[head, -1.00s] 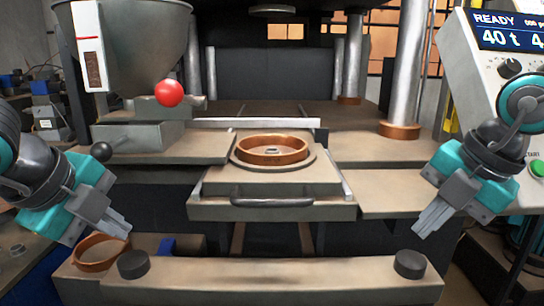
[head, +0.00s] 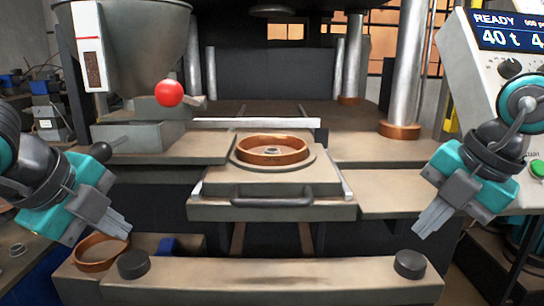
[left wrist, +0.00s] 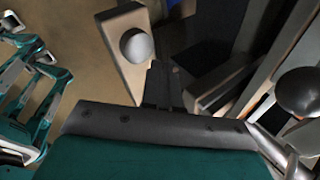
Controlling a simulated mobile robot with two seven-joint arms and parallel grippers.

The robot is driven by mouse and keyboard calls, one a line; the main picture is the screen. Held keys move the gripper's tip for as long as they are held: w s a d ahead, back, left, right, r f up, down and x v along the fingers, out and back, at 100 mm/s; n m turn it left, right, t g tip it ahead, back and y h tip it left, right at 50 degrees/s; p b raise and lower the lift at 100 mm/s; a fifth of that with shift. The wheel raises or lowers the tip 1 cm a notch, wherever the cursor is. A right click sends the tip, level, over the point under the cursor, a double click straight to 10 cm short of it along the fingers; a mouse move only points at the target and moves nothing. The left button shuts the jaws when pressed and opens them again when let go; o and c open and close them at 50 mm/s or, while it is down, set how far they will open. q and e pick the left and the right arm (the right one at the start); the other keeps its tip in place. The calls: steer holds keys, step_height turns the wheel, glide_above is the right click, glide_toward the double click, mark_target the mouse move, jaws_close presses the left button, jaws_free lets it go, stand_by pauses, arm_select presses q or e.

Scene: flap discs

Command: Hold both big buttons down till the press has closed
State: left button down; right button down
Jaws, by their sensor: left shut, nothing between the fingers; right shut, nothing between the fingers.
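The left big button (head: 133,264), a dark round cap, sits on the left end of the front beam. The right big button (head: 410,264) sits on its right end. My left gripper (head: 122,230) is shut and empty, pointing down above the left button and apart from it. My right gripper (head: 424,229) is shut and empty, above the right button with a gap. In the left wrist view, the left button (left wrist: 137,45) shows as a grey cap beyond my fingers (left wrist: 163,88). The press's upper ram (head: 274,11) is at the top, well above the copper ring (head: 272,150).
The front beam (head: 270,272) runs below a sliding tray with a dark handle (head: 272,201). A red-knobbed lever (head: 169,93) stands at left. Another copper ring (head: 101,252) lies beside the left button. A control panel (head: 510,45) reading READY is at right.

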mark_target(411, 258)
arm_select(q)
steer(key=shift+f, duration=2.25)
stand_by(1.1)
arm_select(e)
steer(key=shift+f, duration=2.35)
stand_by(1.0)
